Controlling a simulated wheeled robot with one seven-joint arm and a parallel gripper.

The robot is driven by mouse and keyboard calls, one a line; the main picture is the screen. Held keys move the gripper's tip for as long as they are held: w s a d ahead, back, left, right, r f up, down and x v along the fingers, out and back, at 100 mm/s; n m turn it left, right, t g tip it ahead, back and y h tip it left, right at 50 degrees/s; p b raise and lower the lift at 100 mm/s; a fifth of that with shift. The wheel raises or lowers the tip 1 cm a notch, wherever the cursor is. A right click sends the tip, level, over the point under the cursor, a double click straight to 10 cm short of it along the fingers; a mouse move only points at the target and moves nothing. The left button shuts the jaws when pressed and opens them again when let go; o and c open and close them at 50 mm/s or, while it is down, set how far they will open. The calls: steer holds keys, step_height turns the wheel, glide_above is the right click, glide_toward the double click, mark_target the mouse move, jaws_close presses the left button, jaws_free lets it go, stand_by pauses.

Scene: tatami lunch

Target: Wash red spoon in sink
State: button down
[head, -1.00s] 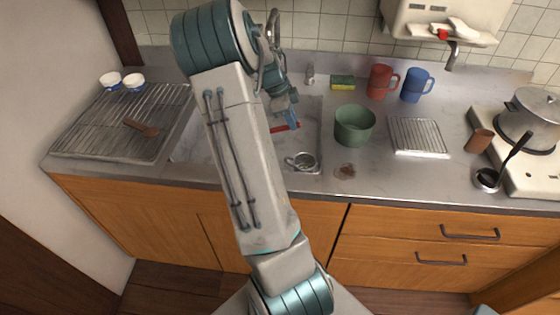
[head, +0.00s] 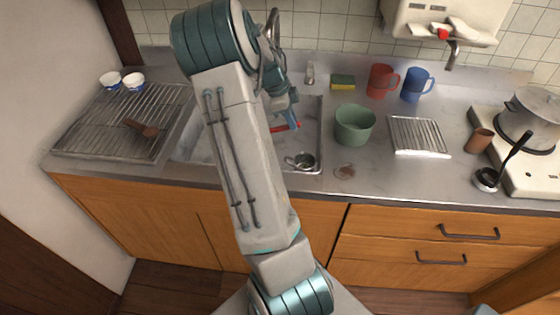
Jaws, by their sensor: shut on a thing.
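The red spoon (head: 281,129) is partly visible over the sink as a short red length. My gripper (head: 292,121) is shut on it, and my arm hides the rest of the spoon. The sink (head: 313,135) is a metal basin in the counter, largely hidden behind my arm. A drain strainer (head: 301,161) with a small handle shows at its front right. A faucet (head: 272,22) rises behind my arm. I cannot see whether water is running.
A green pot (head: 354,125) stands right of the sink. Behind are a sponge (head: 343,82), red mug (head: 381,80) and blue mug (head: 416,85). A drying rack (head: 85,128) with a brown spoon (head: 141,129) lies left. A stove and ladle (head: 487,179) stand right.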

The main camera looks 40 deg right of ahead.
steer(key=shift+r+p, duration=1.65)
steer(key=shift+r, duration=0.95)
steer(key=shift+f, duration=0.1)
